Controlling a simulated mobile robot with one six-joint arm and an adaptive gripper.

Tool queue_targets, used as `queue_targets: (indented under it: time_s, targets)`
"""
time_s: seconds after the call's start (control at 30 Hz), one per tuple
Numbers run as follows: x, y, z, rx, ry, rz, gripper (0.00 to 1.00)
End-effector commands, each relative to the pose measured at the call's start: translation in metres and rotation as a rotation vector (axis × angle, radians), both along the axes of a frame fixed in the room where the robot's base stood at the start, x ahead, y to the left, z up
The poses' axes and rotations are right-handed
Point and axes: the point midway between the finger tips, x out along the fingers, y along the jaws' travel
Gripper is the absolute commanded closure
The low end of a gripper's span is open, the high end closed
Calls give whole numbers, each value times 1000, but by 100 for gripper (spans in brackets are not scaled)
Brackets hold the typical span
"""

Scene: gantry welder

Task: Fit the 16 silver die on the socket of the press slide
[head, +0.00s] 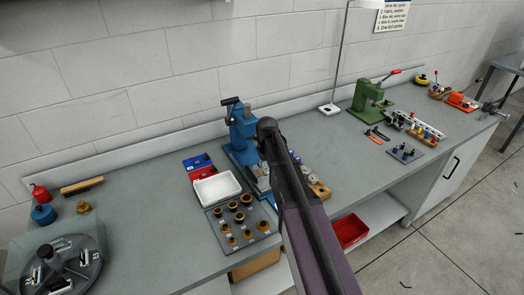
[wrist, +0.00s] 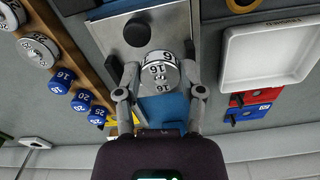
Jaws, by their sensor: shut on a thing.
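The 16 silver die (wrist: 158,72) is in the wrist view, a short metal disc with "16" on its face and side. My gripper (wrist: 160,75) is shut on it, with one finger on each side. The blue press (head: 240,130) stands at the back of the bench in the head view, partly behind my arm. Its blue body (wrist: 165,110) shows below the die in the wrist view. A bright metal plate (wrist: 175,30) with a dark round piece on it lies above the die in that view. The slide's socket is not clearly seen. My arm hides the gripper in the head view.
A wooden rack with silver dies (wrist: 38,50) and several blue dies (wrist: 81,102) stands close beside the press. A white tray (head: 216,188) and red and blue boxes (head: 200,168) are on its other side. A green press (head: 370,103) stands further right.

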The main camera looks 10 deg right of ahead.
Motion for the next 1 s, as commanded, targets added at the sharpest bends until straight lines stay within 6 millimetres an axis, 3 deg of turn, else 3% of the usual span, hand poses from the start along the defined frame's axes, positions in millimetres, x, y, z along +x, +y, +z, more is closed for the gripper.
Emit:
queue_targets:
  time_s: [0.03, 0.1, 0.3, 1.0]
  targets:
    - [21, 0, 7, 0, 0, 0, 100]
    - [36, 0, 11, 0, 0, 0, 100]
    - [64, 0, 18, 0, 0, 1, 100]
    - [68, 1, 13, 0, 0, 2, 100]
